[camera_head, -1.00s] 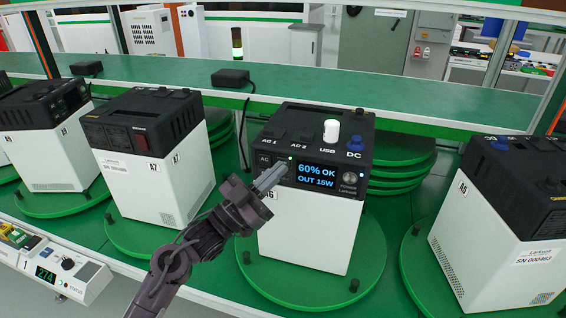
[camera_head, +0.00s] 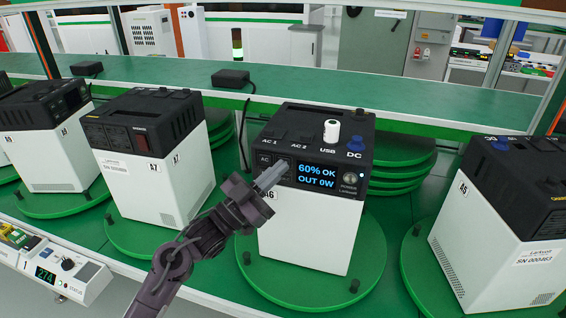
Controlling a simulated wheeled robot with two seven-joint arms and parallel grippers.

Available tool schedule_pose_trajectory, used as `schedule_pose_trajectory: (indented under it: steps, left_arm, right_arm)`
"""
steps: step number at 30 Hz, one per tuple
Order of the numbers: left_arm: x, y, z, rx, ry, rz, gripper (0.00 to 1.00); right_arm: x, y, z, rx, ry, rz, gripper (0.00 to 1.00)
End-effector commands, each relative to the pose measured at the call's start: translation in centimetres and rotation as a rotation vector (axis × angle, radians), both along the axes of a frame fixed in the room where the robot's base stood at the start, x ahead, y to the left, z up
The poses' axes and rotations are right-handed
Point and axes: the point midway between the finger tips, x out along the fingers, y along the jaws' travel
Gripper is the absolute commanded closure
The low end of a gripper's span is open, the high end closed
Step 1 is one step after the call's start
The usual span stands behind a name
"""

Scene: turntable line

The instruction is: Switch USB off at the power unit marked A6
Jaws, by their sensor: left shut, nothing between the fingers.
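The power unit marked A6 (camera_head: 305,230) stands on a green turntable in the middle of the head view. Its black top carries labels AC 1, AC 2, USB and DC. A white plug or knob (camera_head: 331,130) stands above the USB label, and a blue one (camera_head: 355,143) is at DC. My right gripper is not in view.
Unit A7 (camera_head: 150,185) stands to the left on its own turntable. Another unit (camera_head: 495,220) stands to the right. A green shelf (camera_head: 390,105) runs behind, with black boxes on it. A control box (camera_head: 55,270) is at the lower left.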

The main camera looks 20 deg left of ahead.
Motion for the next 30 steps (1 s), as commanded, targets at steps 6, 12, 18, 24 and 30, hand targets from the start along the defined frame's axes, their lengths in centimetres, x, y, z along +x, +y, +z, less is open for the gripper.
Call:
schedule_pose_trajectory:
  steps: [6,12,18,24,30]
  left_arm:
    - [-0.1,0.0,0.0,-0.001,0.0,0.001,1.0]
    - [-1.0,0.1,0.1,0.0,0.001,0.001,1.0]
    - [-1.5,0.1,0.0,-0.001,0.0,0.001,1.0]
    - [-1.5,0.1,0.0,-0.001,0.0,0.001,1.0]
    - [-2.8,0.1,0.0,0.0,0.002,0.0,1.0]
  right_arm:
    - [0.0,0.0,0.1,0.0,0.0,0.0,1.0]
    - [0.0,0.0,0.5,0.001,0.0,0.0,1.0]
    - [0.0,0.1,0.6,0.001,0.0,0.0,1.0]
    - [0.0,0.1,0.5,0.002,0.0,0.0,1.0]
    - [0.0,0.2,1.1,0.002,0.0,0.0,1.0]
